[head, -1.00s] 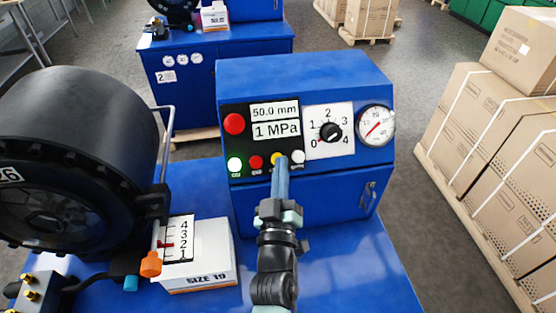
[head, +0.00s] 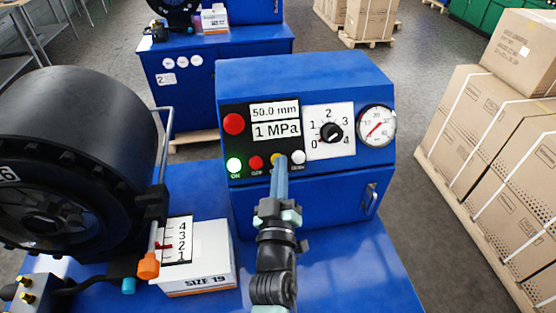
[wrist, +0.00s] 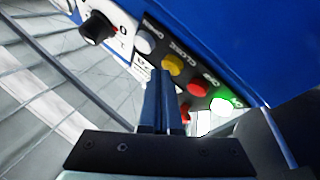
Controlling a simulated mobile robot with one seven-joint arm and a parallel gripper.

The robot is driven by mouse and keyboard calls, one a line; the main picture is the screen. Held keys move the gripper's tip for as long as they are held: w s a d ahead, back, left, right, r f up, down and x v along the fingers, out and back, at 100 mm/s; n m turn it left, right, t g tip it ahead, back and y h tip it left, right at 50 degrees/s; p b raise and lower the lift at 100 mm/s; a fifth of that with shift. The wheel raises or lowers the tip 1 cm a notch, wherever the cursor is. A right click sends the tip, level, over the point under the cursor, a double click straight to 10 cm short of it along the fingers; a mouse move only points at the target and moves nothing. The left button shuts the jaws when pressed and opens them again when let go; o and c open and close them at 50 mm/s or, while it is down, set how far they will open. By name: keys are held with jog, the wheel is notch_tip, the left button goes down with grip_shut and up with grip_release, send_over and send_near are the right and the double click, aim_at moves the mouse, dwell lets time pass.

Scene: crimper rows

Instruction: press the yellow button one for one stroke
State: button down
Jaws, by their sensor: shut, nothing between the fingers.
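The yellow button (head: 275,159) is in the lower row on the black panel of the blue control box. In the head view my fingertips partly cover it. In the wrist view the yellow button (wrist: 172,65) shows clearly just beyond the fingertips. My gripper (head: 282,160) is shut and empty, its blue fingers together and pointing at the panel. In the wrist view the gripper (wrist: 164,76) has its tips close below the yellow button; I cannot tell whether they touch it.
A red button (head: 256,162) and a lit green button (head: 234,165) lie left of the yellow one. A white button (head: 298,157) lies close right. A larger red button (head: 233,124), a dial knob (head: 331,132) and a gauge (head: 376,126) are above. A black round machine (head: 75,160) stands left.

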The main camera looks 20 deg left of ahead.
jog(key=shift+w+a+f+b, duration=0.1)
jog(key=shift+w+f+b, duration=0.05)
jog(key=shift+b, duration=0.15)
jog(key=shift+p, duration=0.3)
dwell(0.3)
jog(key=shift+s+d+r+p, duration=0.4)
jog(key=shift+s+r+p, duration=0.15)
jog(key=shift+p, duration=0.35)
jog(key=s+r+p, duration=0.1)
jog(key=p, duration=0.1)
jog(key=s+d+p, duration=0.1)
jog(key=p, duration=0.1)
jog(key=s+d+r+p, duration=0.1)
jog(key=p, duration=0.1)
jog(key=shift+s+d+r, duration=0.2)
jog(key=shift+s+r, duration=0.1)
jog(key=shift+r, duration=0.05)
dwell(0.5)
